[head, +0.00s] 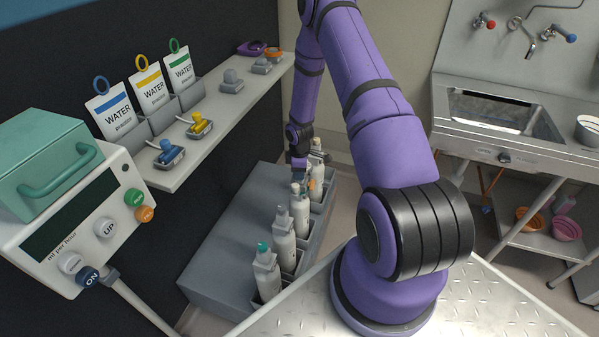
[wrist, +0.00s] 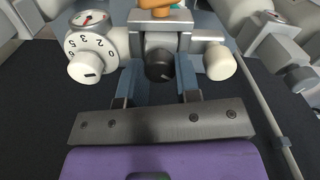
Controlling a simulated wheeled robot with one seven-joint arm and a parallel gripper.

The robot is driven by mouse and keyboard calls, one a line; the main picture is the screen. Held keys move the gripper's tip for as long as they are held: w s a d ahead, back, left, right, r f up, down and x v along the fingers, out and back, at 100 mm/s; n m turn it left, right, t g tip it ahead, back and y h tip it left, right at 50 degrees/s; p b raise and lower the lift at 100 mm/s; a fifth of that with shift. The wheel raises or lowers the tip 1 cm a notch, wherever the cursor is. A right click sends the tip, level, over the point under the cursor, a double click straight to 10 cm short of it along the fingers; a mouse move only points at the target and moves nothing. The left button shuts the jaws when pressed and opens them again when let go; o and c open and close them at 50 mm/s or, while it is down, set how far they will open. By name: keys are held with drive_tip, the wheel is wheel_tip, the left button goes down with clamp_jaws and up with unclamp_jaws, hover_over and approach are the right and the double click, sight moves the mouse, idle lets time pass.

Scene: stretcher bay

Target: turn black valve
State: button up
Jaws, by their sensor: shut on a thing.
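In the wrist view, the black valve (wrist: 160,66) is a round dark knob set in a grey metal regulator (wrist: 157,18). My gripper (wrist: 160,78) has one finger on each side of the knob and is shut on it. The exact contact is dim. A white numbered dial (wrist: 91,62) with a gauge above it sits to the left of the knob, and a cream knob (wrist: 219,62) to the right. In the head view, my gripper (head: 299,163) is at the far part of a row of grey bottles (head: 284,240); the black valve is hidden there.
The bottles stand in a grey rack (head: 225,245) on the floor. An orange handle (wrist: 158,4) tops the regulator. A shelf (head: 225,117) with WATER cards and coloured connectors runs along the left. A pump (head: 75,235) stands at front left, a sink (head: 503,115) at right.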

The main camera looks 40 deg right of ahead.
drive_tip(key=m, duration=1.1)
drive_tip(key=shift+m, duration=0.4)
idle(0.3)
drive_tip(key=o, duration=0.9)
drive_tip(key=shift+r, duration=0.1)
wheel_tip(320, 180, up, 11)
drive_tip(key=shift+f, duration=0.15)
idle(0.3)
